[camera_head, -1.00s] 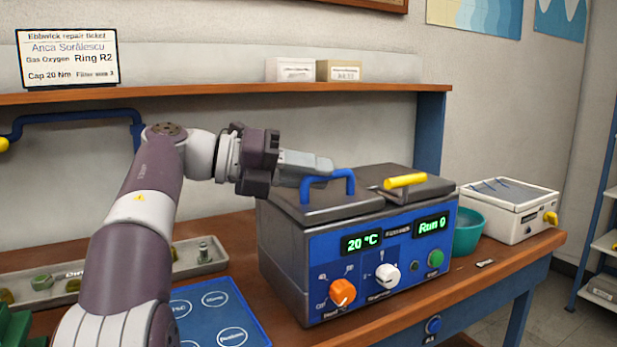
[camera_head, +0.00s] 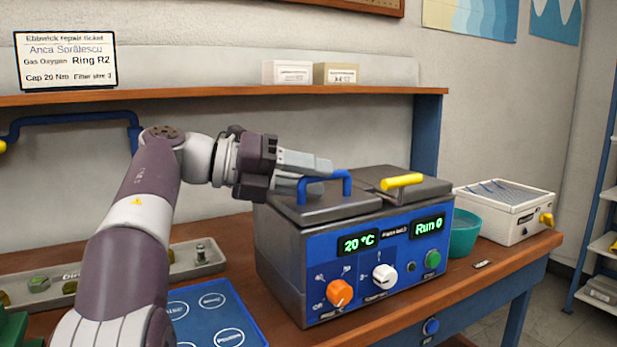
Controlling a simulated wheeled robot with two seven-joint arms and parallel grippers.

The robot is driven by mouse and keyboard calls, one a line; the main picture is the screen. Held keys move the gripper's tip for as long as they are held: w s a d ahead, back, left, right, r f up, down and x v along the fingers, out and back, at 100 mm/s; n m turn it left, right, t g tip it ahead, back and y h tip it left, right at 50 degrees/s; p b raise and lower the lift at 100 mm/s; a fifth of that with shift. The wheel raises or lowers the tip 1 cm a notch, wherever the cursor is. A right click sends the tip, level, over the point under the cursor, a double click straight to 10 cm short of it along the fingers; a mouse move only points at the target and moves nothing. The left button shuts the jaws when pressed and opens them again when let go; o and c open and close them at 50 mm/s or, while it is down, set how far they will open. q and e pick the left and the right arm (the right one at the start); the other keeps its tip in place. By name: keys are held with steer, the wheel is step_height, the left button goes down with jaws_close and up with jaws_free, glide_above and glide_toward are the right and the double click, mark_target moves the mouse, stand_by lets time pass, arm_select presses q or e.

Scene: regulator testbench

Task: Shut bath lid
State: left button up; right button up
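The bath (camera_head: 290,262) is a grey box with a blue front panel, standing on the wooden bench. It has two dark grey lids side by side. The left lid (camera_head: 325,208) has a blue handle (camera_head: 336,176), the right lid (camera_head: 428,189) a yellow handle (camera_head: 402,181). Both lids lie flat on the box, apparently shut. My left gripper (camera_head: 318,172) is over the left lid, its fingertips at the left end of the blue handle. I cannot tell whether it touches or grips the handle. My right gripper is not in view.
The panel shows displays (camera_head: 428,226), an orange knob (camera_head: 339,293) and a white knob (camera_head: 384,276). A teal bowl (camera_head: 464,235) and a white box (camera_head: 512,210) stand to the right. A blue mat (camera_head: 240,315) and a parts tray (camera_head: 205,262) lie left. A shelf (camera_head: 230,95) runs behind.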

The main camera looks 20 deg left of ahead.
arm_select(q)
steer(key=p+v, duration=0.3)
steer(key=v, duration=0.9)
steer(key=shift+s+a+p, duration=0.25)
steer(key=shift+p, duration=0.1)
steer(key=shift+r, duration=0.1)
